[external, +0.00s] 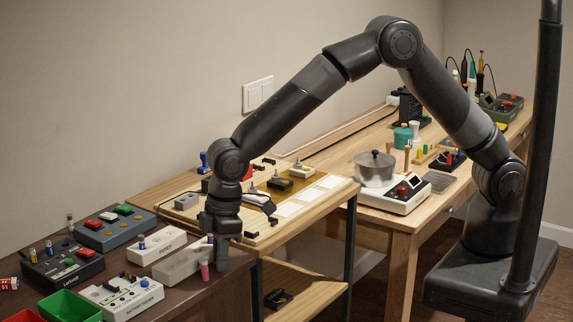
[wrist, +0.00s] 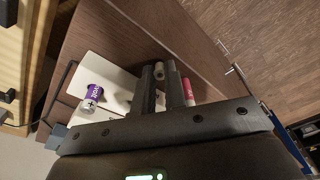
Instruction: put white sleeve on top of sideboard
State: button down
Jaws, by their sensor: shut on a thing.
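My gripper (external: 221,255) points down at the right end of the dark brown sideboard (external: 240,283). In the wrist view its fingers (wrist: 160,72) are shut on a small pale cylinder, which looks like the white sleeve (wrist: 159,71). In the external view the fingers hide the sleeve. I cannot tell whether the sleeve touches the sideboard top. A pink-red tube (external: 205,270) stands close beside the fingers; it also shows in the wrist view (wrist: 189,92).
A white battery holder (external: 122,297), green bin (external: 70,307) and dark box (external: 62,265) crowd the left. A wooden workbench (external: 335,195) stands behind.

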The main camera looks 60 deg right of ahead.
jog(key=shift+f, duration=0.2)
jog(key=c, duration=1.5)
grip_release()
jog(key=r, duration=0.4)
jog(key=d+r, duration=0.1)
jog(key=r, duration=0.7)
jog(key=shift+s+d+r, duration=0.15)
jog(key=shift+s, duration=0.25)
